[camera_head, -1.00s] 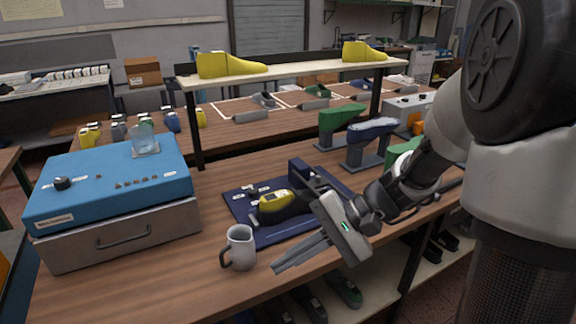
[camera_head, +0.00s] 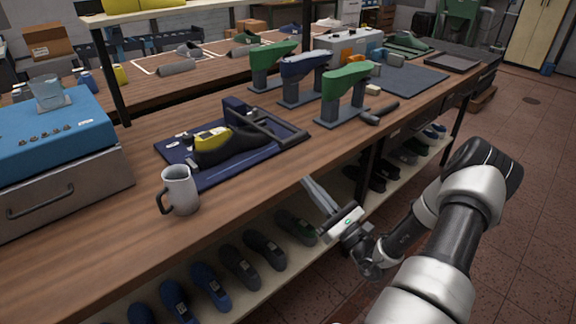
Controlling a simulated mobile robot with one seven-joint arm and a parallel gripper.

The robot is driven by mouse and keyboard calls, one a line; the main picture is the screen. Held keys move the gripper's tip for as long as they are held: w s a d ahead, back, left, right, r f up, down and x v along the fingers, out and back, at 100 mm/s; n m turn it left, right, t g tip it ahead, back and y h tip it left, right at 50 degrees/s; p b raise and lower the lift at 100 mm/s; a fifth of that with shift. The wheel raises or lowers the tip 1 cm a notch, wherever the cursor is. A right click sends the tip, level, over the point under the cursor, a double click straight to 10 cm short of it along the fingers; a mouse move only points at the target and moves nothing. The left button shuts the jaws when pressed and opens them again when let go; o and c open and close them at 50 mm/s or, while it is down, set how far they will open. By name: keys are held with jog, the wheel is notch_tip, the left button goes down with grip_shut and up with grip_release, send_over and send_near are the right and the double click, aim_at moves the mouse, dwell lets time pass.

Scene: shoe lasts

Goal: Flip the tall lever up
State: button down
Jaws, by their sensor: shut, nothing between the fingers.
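My gripper (camera_head: 307,181) is shut and empty. Its thin fingers point up and left beside the front edge of the workbench, well to the right of the blue box. It touches no lever. The left part of the blue box is cut off by the picture's edge.
A grey mug (camera_head: 180,190) stands near the bench's front edge, between the box and my gripper. A navy mat (camera_head: 215,176) holds a black and yellow shoe last (camera_head: 230,148) and a clamp frame. Green lasts (camera_head: 346,85) stand behind. Shoes fill the shelf below.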

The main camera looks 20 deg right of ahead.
jog(key=shift+w, duration=0.1)
dwell(0.3)
jog(key=x, duration=0.9)
jog(key=shift+w+r+b, duration=0.15)
jog(key=shift+w+b, duration=0.2)
jog(key=shift+b, duration=0.05)
